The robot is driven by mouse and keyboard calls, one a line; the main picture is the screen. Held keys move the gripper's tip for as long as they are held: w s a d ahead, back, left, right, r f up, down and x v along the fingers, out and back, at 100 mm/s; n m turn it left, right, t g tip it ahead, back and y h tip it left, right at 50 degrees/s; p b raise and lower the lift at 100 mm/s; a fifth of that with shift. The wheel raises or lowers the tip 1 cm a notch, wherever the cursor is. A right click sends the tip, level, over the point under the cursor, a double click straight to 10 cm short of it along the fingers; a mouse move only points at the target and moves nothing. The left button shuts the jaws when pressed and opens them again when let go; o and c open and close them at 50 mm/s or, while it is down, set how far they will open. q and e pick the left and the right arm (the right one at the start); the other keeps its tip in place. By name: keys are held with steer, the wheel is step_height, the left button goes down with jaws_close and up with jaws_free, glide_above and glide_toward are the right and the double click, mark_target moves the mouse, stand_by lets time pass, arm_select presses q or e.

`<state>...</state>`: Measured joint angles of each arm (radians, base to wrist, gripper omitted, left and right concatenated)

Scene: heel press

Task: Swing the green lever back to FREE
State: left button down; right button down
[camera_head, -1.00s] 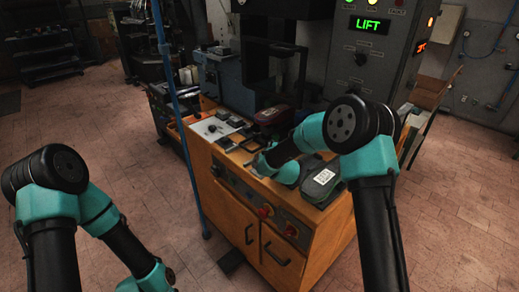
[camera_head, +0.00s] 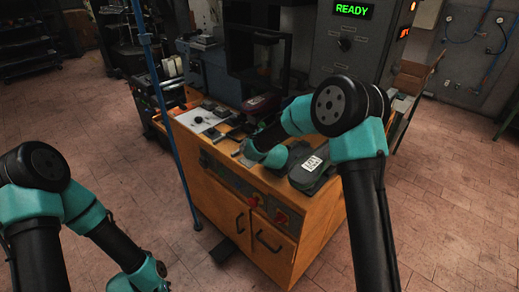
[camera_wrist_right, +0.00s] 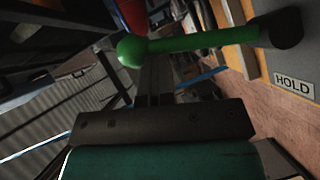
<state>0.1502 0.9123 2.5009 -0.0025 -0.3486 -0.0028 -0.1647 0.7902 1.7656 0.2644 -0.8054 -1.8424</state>
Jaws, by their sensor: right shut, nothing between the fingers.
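The green lever (camera_wrist_right: 205,40) fills the top of the right wrist view. Its round green knob (camera_wrist_right: 132,50) is at the left, and its bar runs right to a dark pivot near a HOLD label (camera_wrist_right: 294,82). My right gripper (camera_wrist_right: 155,72) is shut and empty, its fingertips just by the bar close to the knob; I cannot tell whether they touch. In the head view my right arm reaches over the bench, and the lever cannot be made out there. My left arm (camera_head: 90,225) is low at the left, its gripper out of frame.
A wooden bench (camera_head: 225,205) carries a dark block with a white label (camera_head: 313,164), a dark red item and small parts. The control panel's display (camera_head: 352,9) reads READY. A blue upright pole (camera_head: 165,110) stands left of the bench. The floor at left is clear.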

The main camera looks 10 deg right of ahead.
steer(key=s+a+r, duration=0.1)
steer(key=s+r, duration=0.1)
steer(key=s, duration=0.5)
steer(key=s+a+r, duration=0.2)
steer(key=s, duration=0.6)
steer(key=shift+s, duration=0.2)
steer(key=shift+a, duration=0.1)
